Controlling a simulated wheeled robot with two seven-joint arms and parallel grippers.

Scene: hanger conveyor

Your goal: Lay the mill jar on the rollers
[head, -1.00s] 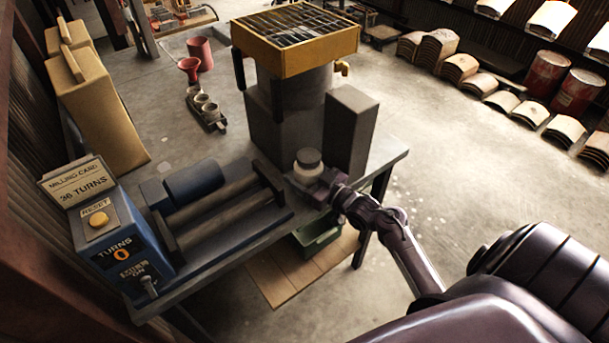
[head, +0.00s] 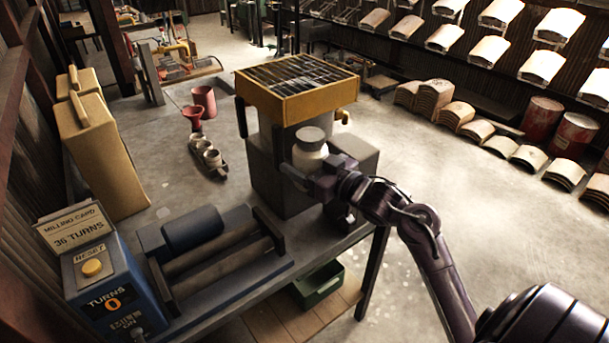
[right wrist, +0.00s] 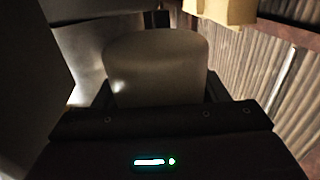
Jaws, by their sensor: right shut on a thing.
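The mill jar (head: 311,160) is pale with a dark grey lid. My right gripper (head: 306,172) is shut on it and holds it upright, raised above the bench in front of the yellow-topped stand. The jar's pale body also fills the middle of the right wrist view (right wrist: 155,68) between the fingers. The rollers (head: 215,262) lie in a blue frame on the bench, to the left of and below the jar. The jar is apart from them. My left gripper is not in view.
A blue control box (head: 105,285) with a card reading 36 TURNS stands left of the rollers, its display at 0. A stand with a yellow grated top (head: 295,85) rises behind the jar. A green bin (head: 318,285) is below the bench.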

